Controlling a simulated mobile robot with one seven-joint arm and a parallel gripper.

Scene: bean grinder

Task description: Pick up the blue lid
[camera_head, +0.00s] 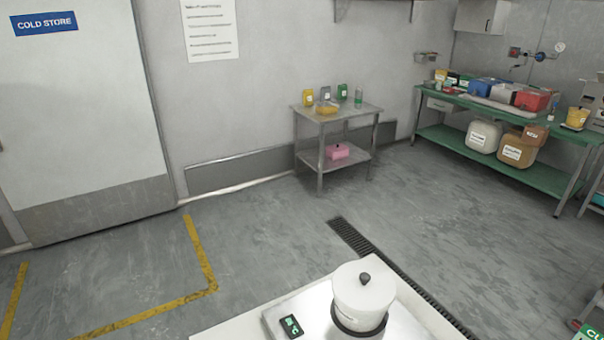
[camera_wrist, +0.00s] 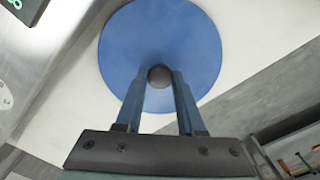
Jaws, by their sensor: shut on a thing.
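The blue lid (camera_wrist: 160,35) is a round flat disc with a dark round knob (camera_wrist: 160,76) at its middle. It fills the upper middle of the wrist view. My gripper (camera_wrist: 160,84) has its two fingers closed on either side of the knob, holding the lid by it. What lies under the lid is hidden, and I cannot tell whether it touches anything below. Neither the blue lid nor my gripper shows in the head view.
In the head view, a white pot with a black knob (camera_head: 363,293) stands on a steel appliance (camera_head: 290,312) at the near counter edge. A small steel table (camera_head: 335,113) and a green bench (camera_head: 500,170) with containers stand farther back. The floor between is clear.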

